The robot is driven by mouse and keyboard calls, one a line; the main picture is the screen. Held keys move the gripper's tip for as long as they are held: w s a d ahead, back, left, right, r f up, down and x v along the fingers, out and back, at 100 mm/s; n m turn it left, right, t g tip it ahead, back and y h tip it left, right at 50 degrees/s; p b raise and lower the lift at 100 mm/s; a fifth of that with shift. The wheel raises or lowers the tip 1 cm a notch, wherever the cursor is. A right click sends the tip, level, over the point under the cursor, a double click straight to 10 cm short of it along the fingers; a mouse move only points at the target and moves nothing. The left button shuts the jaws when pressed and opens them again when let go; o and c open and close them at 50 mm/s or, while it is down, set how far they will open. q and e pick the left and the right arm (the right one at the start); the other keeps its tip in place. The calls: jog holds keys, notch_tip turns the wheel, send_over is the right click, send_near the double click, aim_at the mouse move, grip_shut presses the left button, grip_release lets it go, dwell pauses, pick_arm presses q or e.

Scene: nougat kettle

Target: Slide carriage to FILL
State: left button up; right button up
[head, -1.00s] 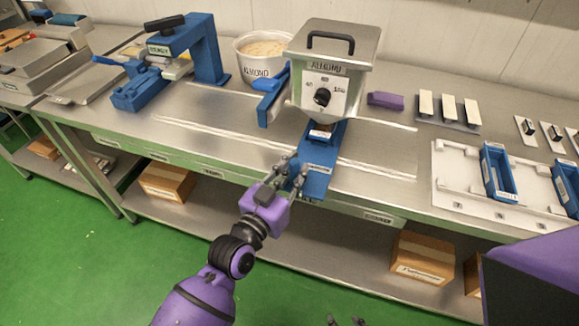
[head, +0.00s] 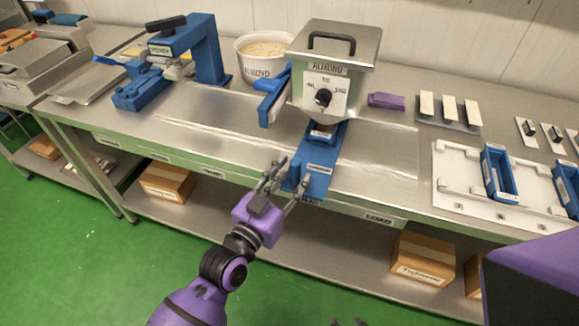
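The ALMOND dispenser (head: 333,70) is a steel hopper with a black handle and a dial, standing on the bench. Below its nozzle a blue carriage (head: 318,166) with a label extends towards the bench's front edge. A blue upright post (head: 292,176) stands at its front left. My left gripper (head: 292,175) is open, with its two fingers spread at either side of the post; contact cannot be made out. Any FILL marking is not readable. Of my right gripper (head: 348,322), only dark tips show at the bottom edge.
A white tub (head: 262,58) of almonds stands behind, left of the dispenser. A blue press (head: 180,62) is at the left. A purple block (head: 386,101) and a white tray (head: 462,205) with blue bins lie at the right. Bare bench lies left of the carriage.

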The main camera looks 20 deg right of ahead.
pick_arm(q)
jog(key=v, duration=0.9)
jog(key=shift+s+a, duration=0.25)
jog(key=shift+s, duration=0.05)
pick_arm(e)
jog(key=shift+w+a, duration=0.1)
pick_arm(q)
jog(key=s+a+f+n+y+p, duration=0.1)
jog(key=s+a+f+n+y, duration=0.2)
jog(key=a+f, duration=0.5)
jog(key=s+a+f+n+y+p, duration=0.1)
jog(key=a+f+n+y, duration=0.2)
jog(key=a+f+y, duration=0.4)
jog(key=s+a+f+n+g+y, duration=0.1)
jog(key=s+a+f, duration=0.4)
jog(key=s, duration=0.3)
jog(key=s+a+f+n+g+y, duration=0.1)
jog(key=s+a+f+n+g, duration=0.1)
jog(key=s+a+f, duration=0.3)
jog(key=s+a, duration=0.1)
jog(key=s, duration=0.3)
jog(key=shift+s+a+g+y+p, duration=0.25)
jog(key=shift+g+y+p, duration=0.05)
jog(key=shift+y, duration=0.1)
pick_arm(e)
jog(key=shift+w+a+r, duration=0.15)
jog(key=shift+r, duration=0.45)
jog(key=shift+w+a+r, duration=0.1)
jog(key=shift+a+r, duration=0.05)
jog(key=shift+r, duration=0.45)
